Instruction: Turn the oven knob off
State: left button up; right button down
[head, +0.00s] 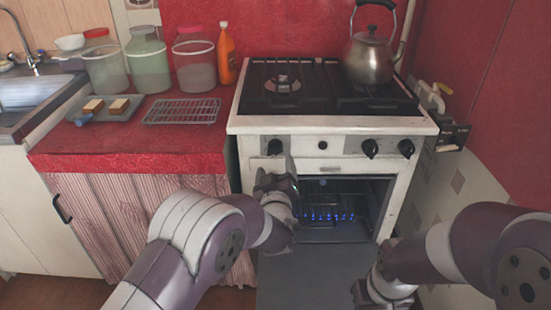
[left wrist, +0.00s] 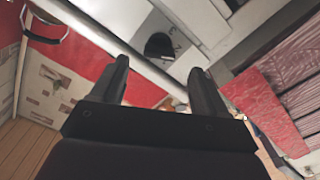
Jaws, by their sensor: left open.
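The white stove (head: 335,124) has black knobs on its front panel. The left knob (head: 275,146) sits on a grey plate, just above my left gripper (head: 277,168). In the left wrist view this dark knob (left wrist: 158,46) shows beyond and between the two fingertips (left wrist: 160,66). The fingers are apart with nothing between them, and I see no clear contact with the knob. Two more knobs, a middle one (head: 370,148) and a right one (head: 406,148), are on the panel's right. The oven (head: 330,215) is open, with a row of blue flames inside.
The oven door (head: 310,288) hangs open below my left arm. A kettle (head: 371,57) stands on the stove top. The red counter (head: 130,150) holds jars, an orange bottle (head: 226,55) and a wire rack (head: 182,111). A wall closes the right side.

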aim_at(275, 154)
pick_arm(q)
jog(key=w, duration=0.5)
jog(key=shift+w+b, duration=0.25)
jog(key=shift+b, duration=0.1)
jog(key=shift+r, duration=0.1)
jog(key=c, duration=1.1)
jog(key=shift+o, duration=0.2)
